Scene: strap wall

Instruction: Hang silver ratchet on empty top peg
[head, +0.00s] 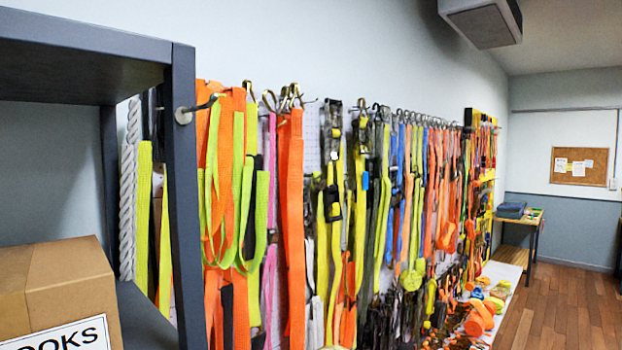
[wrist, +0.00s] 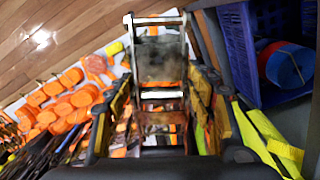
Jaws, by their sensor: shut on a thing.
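The silver ratchet (wrist: 160,62) is in the middle of the wrist view, a worn metal frame with a bar across its far end. My gripper (wrist: 160,98) is shut on it, with a dark finger along each side. The near part of the ratchet is partly hidden between the fingers. The head view shows neither my gripper nor the ratchet. It shows the strap wall (head: 310,150) with a row of pegs and hooks along its top, most bearing orange, yellow-green, pink or blue straps.
A dark shelf unit (head: 184,220) stands close at left in the head view, with a cardboard box (head: 60,290) on it. Orange strap rolls (wrist: 65,95) lie below in the wrist view; a blue crate (wrist: 238,45) is at right. Wooden floor (head: 565,310) is clear at far right.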

